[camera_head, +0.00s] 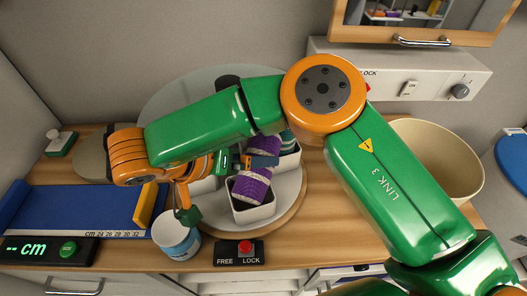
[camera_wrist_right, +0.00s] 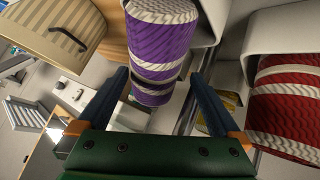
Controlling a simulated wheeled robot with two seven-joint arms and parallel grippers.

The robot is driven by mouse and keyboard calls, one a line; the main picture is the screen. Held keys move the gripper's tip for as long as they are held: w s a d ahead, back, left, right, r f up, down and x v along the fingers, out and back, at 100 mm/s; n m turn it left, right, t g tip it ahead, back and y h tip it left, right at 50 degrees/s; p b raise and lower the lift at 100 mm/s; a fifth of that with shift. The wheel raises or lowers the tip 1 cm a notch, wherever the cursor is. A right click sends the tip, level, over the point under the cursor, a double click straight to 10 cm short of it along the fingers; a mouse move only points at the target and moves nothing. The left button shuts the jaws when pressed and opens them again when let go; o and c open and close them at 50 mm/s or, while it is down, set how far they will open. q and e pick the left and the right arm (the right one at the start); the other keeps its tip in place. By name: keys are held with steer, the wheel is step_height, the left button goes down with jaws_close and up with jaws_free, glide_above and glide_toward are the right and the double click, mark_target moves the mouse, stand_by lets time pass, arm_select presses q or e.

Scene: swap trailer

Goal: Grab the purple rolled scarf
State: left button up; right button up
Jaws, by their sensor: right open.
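The purple rolled scarf (camera_head: 252,188) has white stripes and rises from a white bin (camera_head: 262,213) on the round turntable (camera_head: 293,190). My right gripper (camera_head: 258,161) crosses in front of its middle in the head view. In the right wrist view the purple scarf (camera_wrist_right: 160,45) extends down from a white bin, its free end between the two dark blue fingers of my right gripper (camera_wrist_right: 160,92). The fingers are open, with a gap visible on each side of the scarf. My left gripper is not in view.
A red and white rolled scarf (camera_wrist_right: 290,105) stands close by in another bin. A cream bowl (camera_head: 440,160) is right, a blue measuring board (camera_head: 85,205) left.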

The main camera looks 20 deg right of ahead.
steer(key=p+x, duration=0.1)
steer(key=x, duration=0.1)
steer(key=s+p+x, duration=0.1)
steer(key=x, duration=0.2)
steer(key=shift+d+f, duration=0.2)
steer(key=shift+f, duration=0.05)
steer(key=shift+w+d+f, duration=0.15)
steer(key=shift+d+f, duration=0.05)
steer(key=shift+f, duration=0.05)
steer(key=shift+a, duration=0.15)
steer(key=c, duration=1.3)
steer(key=shift+r, duration=0.15)
